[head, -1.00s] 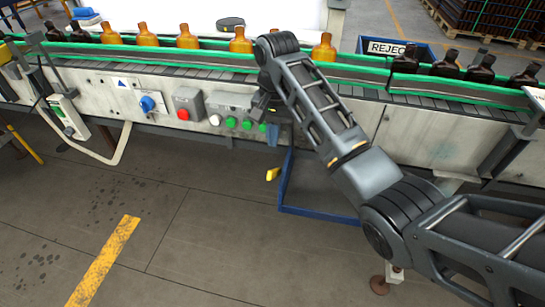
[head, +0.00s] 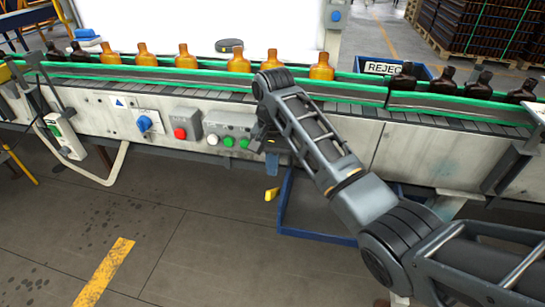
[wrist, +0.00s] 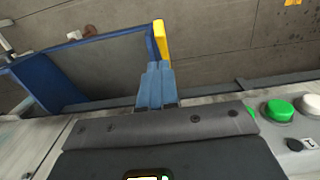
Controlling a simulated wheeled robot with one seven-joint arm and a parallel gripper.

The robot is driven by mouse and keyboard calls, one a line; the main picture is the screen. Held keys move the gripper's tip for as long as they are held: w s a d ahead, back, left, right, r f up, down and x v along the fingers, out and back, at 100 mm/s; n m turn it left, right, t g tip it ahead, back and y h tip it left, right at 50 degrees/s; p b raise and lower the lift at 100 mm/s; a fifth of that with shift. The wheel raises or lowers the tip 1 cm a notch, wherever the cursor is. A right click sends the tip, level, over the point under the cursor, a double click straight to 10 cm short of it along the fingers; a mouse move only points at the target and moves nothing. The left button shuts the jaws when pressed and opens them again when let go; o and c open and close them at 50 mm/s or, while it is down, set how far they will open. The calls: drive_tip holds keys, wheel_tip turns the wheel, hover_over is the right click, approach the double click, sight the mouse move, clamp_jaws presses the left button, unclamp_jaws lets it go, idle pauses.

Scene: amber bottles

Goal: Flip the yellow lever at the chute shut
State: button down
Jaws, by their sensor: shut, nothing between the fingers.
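The yellow lever (head: 271,194) shows as a small bar at the left edge of the blue-framed chute, low in front of the conveyor. In the wrist view the lever (wrist: 161,40) sits at the chute frame's corner, just past my fingertips. My gripper (head: 272,171) points down in front of the conveyor's side, a little above the lever. In the wrist view my gripper (wrist: 154,66) has its blue fingers together, with nothing between them. The fingertips overlap the lever's near end in that view; I cannot tell if they touch. The chute (head: 318,237) is partly hidden by my arm.
A button box with green and white buttons (head: 229,141) is just left of my gripper, beside a red button (head: 180,133) and a blue knob (head: 144,123). Amber bottles (head: 238,61) stand on the conveyor above. The floor left of the lever is clear.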

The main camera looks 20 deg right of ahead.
drive_tip(key=shift+s+f, duration=0.1)
drive_tip(key=shift+f, duration=2.2)
drive_tip(key=shift+a+f, duration=0.1)
